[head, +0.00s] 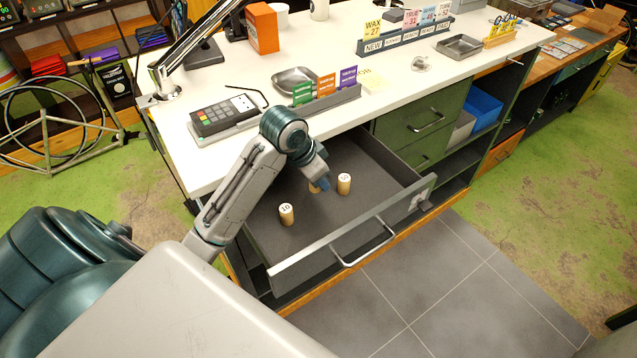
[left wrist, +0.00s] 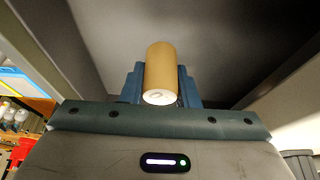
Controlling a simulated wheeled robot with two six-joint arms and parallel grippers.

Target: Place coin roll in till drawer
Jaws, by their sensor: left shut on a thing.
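The till drawer (head: 268,222) is pulled open under the white counter, with a dark grey floor and a metal handle on its front. My left gripper (head: 319,181) is inside the drawer outline, shut on a tan coin roll (head: 313,188), which is mostly hidden behind the fingers. In the left wrist view the coin roll (left wrist: 162,68) sits between the blue fingers of my left gripper (left wrist: 161,88), its pale end facing the camera. I cannot tell whether it touches the drawer floor. My right gripper is not in view.
Two other coin rolls stand upright in the drawer, one marked 10 (head: 286,214) and one (head: 344,184) to the right of my gripper. A card terminal (head: 224,116), a metal dish (head: 296,81) and a card rack (head: 330,101) stand on the counter above. The drawer's right part is clear.

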